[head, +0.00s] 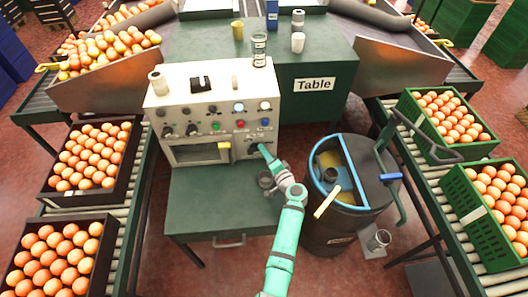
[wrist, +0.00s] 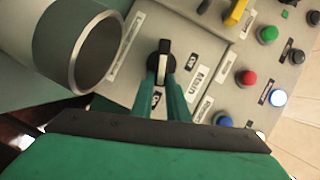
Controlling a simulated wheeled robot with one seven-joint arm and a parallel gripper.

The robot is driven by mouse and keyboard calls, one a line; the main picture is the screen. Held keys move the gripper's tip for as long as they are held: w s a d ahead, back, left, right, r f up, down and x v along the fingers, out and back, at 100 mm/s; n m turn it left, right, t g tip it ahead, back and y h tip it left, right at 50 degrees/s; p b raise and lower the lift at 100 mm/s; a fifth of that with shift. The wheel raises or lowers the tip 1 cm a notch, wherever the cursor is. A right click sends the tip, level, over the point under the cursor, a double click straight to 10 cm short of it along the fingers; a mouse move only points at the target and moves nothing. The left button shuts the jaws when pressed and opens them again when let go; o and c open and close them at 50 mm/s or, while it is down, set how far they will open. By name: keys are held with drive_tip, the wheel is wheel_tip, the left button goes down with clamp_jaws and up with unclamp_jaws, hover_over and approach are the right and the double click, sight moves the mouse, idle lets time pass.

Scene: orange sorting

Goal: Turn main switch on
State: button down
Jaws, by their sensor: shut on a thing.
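The main switch (wrist: 161,52) is a black rotary knob with a pale pointer line, on a pale plate with a label reading "Main" beside it. In the wrist view, the two green fingers of my gripper (wrist: 164,92) are shut on the knob, one on each side. In the head view my gripper (head: 263,149) reaches the lower right of the white control panel (head: 205,83), and the knob is hidden there. The pointer line runs nearly in line with the fingers.
Several coloured buttons and knobs line the panel, including a red button (wrist: 246,77). A large grey cylinder (wrist: 75,52) fills the wrist view's upper left. A dark barrel (head: 345,225) stands right of my arm. Orange crates (head: 92,160) on conveyors flank both sides.

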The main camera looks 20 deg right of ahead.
idle(0.3)
drive_tip(key=c, duration=1.7)
unclamp_jaws()
drive_tip(key=s, duration=0.3)
drive_tip(key=s+d+r, duration=0.1)
drive_tip(key=s, duration=0.6)
drive_tip(key=shift+s+d+r, duration=0.15)
drive_tip(key=shift+s+d, duration=0.1)
drive_tip(key=shift+d, duration=0.05)
